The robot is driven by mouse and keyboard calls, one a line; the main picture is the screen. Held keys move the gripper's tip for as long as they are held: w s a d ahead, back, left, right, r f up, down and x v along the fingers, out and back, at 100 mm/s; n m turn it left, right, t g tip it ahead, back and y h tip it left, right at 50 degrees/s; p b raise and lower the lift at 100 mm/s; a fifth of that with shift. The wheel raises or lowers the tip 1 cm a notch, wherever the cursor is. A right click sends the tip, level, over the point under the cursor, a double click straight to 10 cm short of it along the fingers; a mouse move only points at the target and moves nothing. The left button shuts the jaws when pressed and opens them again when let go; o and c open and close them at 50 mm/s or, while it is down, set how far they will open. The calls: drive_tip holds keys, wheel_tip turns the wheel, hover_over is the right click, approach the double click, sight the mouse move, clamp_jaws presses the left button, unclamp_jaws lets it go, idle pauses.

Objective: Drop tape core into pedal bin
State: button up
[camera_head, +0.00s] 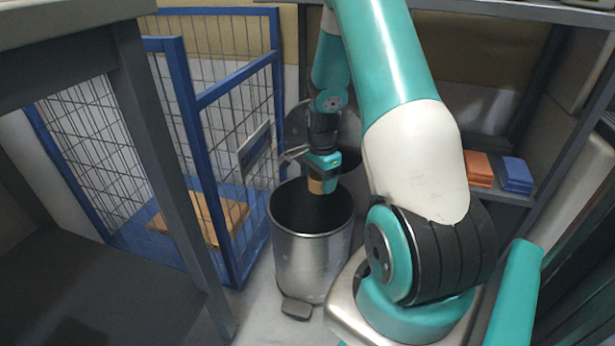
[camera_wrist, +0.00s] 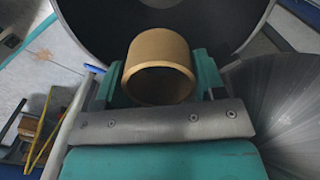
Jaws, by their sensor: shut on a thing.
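The tape core (camera_head: 316,186) is a short tan cardboard ring. My gripper (camera_head: 322,178) is shut on it and holds it over the mouth of the pedal bin. In the wrist view the tape core (camera_wrist: 160,66) sits between the two teal fingers of my gripper (camera_wrist: 158,76), with the dark bin opening behind it. The pedal bin (camera_head: 312,258) is a brushed metal cylinder standing on the floor, with a dark inside and a pedal at its front foot. Its round lid stands raised behind my gripper. The bottom of the bin is too dark to see.
A blue-framed wire mesh cage (camera_head: 205,130) stands left of the bin, with a flat wooden board (camera_head: 200,218) inside. A dark grey table (camera_head: 60,60) is at the left. An orange box (camera_head: 478,169) and a blue box (camera_head: 515,175) lie on a shelf at the right.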

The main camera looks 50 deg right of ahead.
wheel_tip(320, 180, down, 6)
drive_tip(key=b, duration=0.6)
drive_tip(key=o, duration=1)
drive_tip(key=shift+c, duration=0.2)
drive_tip(key=shift+r, duration=0.15)
wheel_tip(320, 180, up, 17)
drive_tip(key=p, duration=0.8)
